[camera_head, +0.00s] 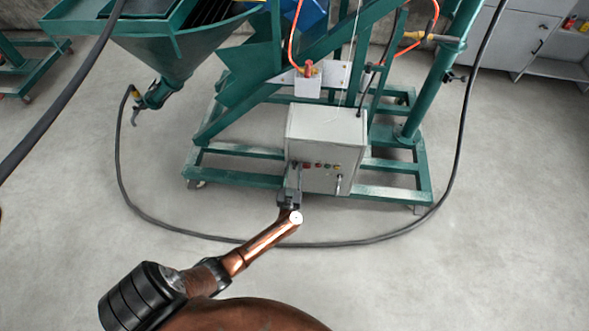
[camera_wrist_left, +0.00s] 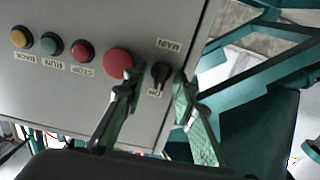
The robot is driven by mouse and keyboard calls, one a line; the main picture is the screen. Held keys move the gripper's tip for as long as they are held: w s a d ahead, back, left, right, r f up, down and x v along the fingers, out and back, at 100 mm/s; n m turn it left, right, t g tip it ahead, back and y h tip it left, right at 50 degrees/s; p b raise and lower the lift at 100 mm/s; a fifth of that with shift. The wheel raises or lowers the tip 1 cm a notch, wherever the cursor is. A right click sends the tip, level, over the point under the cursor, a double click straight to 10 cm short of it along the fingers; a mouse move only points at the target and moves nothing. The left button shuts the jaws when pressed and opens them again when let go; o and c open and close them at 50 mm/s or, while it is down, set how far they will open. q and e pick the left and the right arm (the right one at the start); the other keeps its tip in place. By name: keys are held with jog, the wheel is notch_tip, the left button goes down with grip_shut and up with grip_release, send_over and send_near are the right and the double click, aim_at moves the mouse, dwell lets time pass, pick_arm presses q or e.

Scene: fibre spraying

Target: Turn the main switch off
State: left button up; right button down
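The main switch (camera_wrist_left: 161,73) is a small black rotary knob on the front of the grey control box (camera_wrist_left: 75,105). In the left wrist view the label MAIN is on one side of it and ON on the other. My left gripper (camera_wrist_left: 154,88) is open, with its green-padded fingertips on either side of the knob. I cannot tell whether they touch it. In the head view my left gripper (camera_head: 293,180) is at the lower left of the box front (camera_head: 325,150) and hides the switch there. My right gripper is not in view.
Next to the switch are a large red button (camera_wrist_left: 118,63), a red STOP button (camera_wrist_left: 82,50), a green RUN button (camera_wrist_left: 52,43) and a yellow BACK button (camera_wrist_left: 21,37). The box sits on a green machine frame (camera_head: 395,185). A black hose (camera_head: 390,238) loops across the floor.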

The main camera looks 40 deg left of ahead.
pick_arm(q)
grip_shut()
